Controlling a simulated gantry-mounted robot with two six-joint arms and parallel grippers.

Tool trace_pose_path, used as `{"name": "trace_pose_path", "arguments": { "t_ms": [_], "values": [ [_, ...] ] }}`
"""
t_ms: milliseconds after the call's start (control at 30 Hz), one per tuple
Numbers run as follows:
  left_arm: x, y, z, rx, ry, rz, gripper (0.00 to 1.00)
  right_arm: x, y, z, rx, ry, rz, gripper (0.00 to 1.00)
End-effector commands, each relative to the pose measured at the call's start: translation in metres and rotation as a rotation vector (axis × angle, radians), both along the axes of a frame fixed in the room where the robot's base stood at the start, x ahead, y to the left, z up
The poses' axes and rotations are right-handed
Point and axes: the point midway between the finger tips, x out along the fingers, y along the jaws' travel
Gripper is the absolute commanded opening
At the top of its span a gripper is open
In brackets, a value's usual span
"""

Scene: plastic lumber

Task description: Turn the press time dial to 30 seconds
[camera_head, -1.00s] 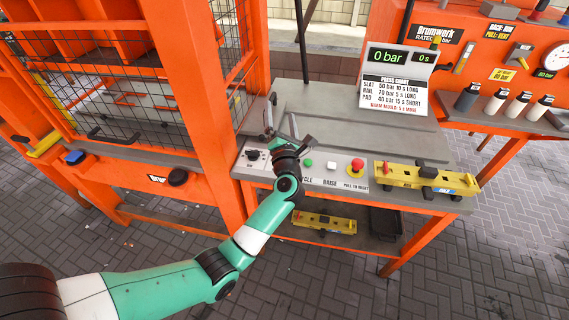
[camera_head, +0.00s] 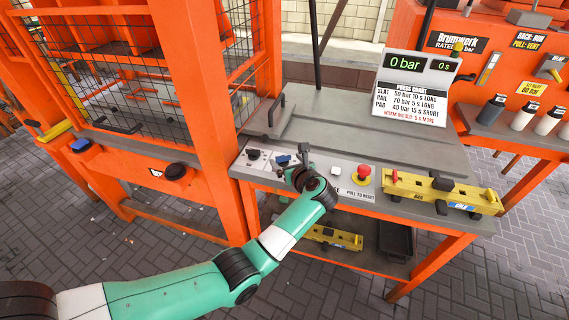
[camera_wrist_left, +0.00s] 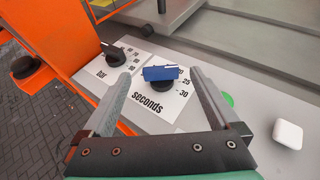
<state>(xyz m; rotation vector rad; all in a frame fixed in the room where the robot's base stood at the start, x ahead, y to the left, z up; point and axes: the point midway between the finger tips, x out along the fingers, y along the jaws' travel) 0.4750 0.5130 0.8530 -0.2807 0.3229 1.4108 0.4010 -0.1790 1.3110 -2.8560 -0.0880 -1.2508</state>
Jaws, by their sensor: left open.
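The press time dial (camera_wrist_left: 160,82) is a black knob with a blue bar on top, on a white plate marked "seconds" in the left wrist view. The numbers 25 and 30 show at its right; the exact setting is unclear. In the head view the blue-topped dial (camera_head: 282,160) sits on the press control panel. My left gripper (camera_wrist_left: 160,82) is open, its fingers to either side of the dial in the picture; contact is not visible. In the head view the left gripper (camera_head: 293,160) is over the panel and hides part of it. My right gripper is not in view.
A black "bar" dial (camera_wrist_left: 115,56) sits left of the time dial. A green button (camera_wrist_left: 228,98) and a white button (camera_wrist_left: 288,134) lie right. A red stop button (camera_head: 362,174) and a yellow tool (camera_head: 410,188) are further right. The display (camera_head: 420,64) reads 0 bar, 0 s.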

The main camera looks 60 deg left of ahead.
Motion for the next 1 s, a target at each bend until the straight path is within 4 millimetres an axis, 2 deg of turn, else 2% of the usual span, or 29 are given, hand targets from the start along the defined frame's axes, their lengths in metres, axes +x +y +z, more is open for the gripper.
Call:
{"name": "trace_pose_path", "arguments": {
  "t_ms": [33, 200, 467, 567, 933, 967, 1000],
  "values": [
    [0.001, 0.008, -0.008, -0.001, 0.001, 0.002, 0.95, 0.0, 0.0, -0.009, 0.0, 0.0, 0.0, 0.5],
    [0.004, 0.024, -0.012, 0.0, 0.0, 0.0, 0.95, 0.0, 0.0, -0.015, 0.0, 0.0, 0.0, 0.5],
    [0.004, 0.027, -0.011, 0.0, 0.0, 0.0, 0.95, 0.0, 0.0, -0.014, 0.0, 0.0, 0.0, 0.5],
    [0.004, 0.027, -0.011, 0.0, 0.0, 0.0, 0.81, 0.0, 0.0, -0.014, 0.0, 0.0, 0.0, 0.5],
    [0.004, 0.026, -0.011, 0.0, 0.001, -0.001, 0.14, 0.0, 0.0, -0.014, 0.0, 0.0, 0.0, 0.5],
    [0.004, 0.026, -0.011, 0.0, 0.001, -0.001, 0.09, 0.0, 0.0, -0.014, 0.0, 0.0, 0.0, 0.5],
    [0.004, 0.026, -0.011, 0.0, 0.001, -0.001, 0.09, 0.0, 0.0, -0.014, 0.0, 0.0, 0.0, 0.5]
  ]
}}
